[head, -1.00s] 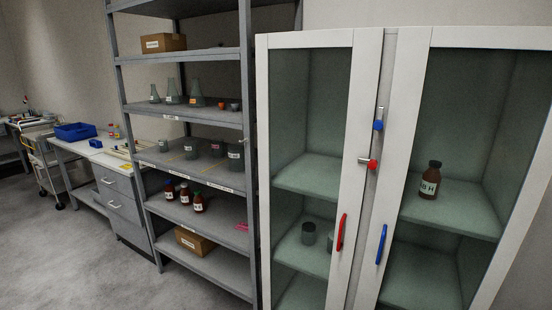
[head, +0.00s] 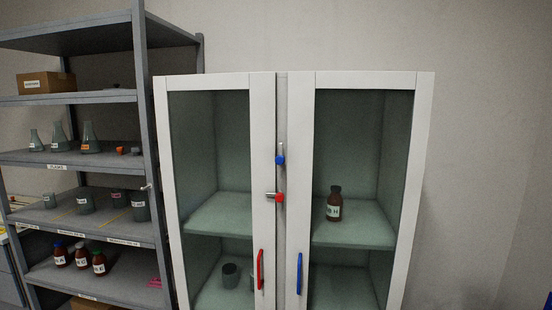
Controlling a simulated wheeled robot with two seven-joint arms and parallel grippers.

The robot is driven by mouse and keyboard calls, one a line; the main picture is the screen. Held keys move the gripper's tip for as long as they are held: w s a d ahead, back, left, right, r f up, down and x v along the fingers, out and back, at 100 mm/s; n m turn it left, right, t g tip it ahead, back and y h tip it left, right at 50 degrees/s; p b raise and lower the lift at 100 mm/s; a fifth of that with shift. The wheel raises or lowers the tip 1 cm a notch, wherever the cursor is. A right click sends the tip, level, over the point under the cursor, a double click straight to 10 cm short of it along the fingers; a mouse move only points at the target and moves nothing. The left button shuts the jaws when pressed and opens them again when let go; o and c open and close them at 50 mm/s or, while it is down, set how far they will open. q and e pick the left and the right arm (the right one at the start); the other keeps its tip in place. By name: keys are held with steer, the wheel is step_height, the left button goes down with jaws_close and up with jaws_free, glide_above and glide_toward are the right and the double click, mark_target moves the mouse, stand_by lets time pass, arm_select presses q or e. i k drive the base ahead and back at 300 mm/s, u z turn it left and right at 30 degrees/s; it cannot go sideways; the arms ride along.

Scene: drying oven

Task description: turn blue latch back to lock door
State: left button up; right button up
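The white cabinet (head: 264,140) with two glass doors stands in the middle of the head view. The blue latch (head: 280,160) is on the strip between the doors, with its metal bar pointing upright. Below it, the red latch (head: 278,197) has its metal bar lying level, pointing left over the left door's frame. The right door has a blue handle (head: 299,273) and the left door a red handle (head: 260,269). Both doors look shut. Neither of my grippers shows in the view.
A grey shelf rack (head: 146,150) stands close on the cabinet's left, with flasks, beakers, bottles and a cardboard box (head: 46,83). A brown bottle (head: 334,204) and a dark jar (head: 230,275) stand inside the cabinet. Bare wall (head: 485,150) lies to the right.

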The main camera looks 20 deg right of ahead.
mark_target(279, 160)
steer(key=z, duration=0.55)
steer(key=k, duration=1.35)
steer(key=z, duration=0.6)
steer(key=i, duration=1.05)
steer(key=u, duration=0.5)
steer(key=i, duration=0.65)
steer(key=u, duration=0.25)
